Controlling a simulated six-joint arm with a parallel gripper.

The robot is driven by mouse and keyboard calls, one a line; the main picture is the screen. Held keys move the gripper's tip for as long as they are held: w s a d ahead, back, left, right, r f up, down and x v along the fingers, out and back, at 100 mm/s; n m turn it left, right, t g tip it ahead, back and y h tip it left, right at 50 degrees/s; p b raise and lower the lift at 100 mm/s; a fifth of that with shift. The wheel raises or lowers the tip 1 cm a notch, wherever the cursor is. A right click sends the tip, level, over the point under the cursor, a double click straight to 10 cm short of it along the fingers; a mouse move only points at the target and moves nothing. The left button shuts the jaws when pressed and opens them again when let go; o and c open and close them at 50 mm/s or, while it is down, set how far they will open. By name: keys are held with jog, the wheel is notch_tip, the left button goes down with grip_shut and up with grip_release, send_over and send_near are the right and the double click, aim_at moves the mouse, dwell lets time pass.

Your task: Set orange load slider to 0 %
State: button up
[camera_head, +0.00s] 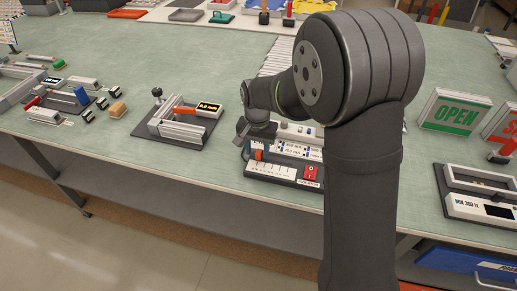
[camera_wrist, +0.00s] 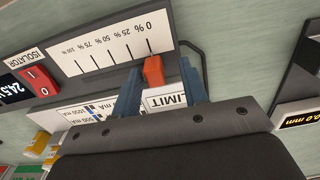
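The orange load slider handle (camera_wrist: 153,70) stands at the 0 % end of its white scale (camera_wrist: 112,42), about in line with the 0 % tick in the wrist view. In the head view the orange handle (camera_head: 259,155) is near the left end of the panel (camera_head: 282,170). My gripper (camera_wrist: 159,66) is open, with its two blue-grey fingers on either side of the handle. A gap shows on the right of the handle and a narrower one on the left. Contact with the left finger cannot be told. In the head view my gripper (camera_head: 257,142) is right above the handle.
A red isolator switch (camera_wrist: 38,82) sits at the scale's 100 % end. A white LIMIT label (camera_wrist: 165,98) lies behind the handle. Another slider device (camera_head: 178,125) stands to the left, and an OPEN sign (camera_head: 452,112) to the right.

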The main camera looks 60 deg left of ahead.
aim_at(257, 151)
notch_tip(257, 151, up, 17)
jog(key=shift+r, duration=0.2)
dwell(0.4)
dwell(0.5)
notch_tip(257, 151, down, 18)
jog(key=shift+w+d+r, duration=0.1)
jog(key=shift+r, duration=0.15)
dwell(0.3)
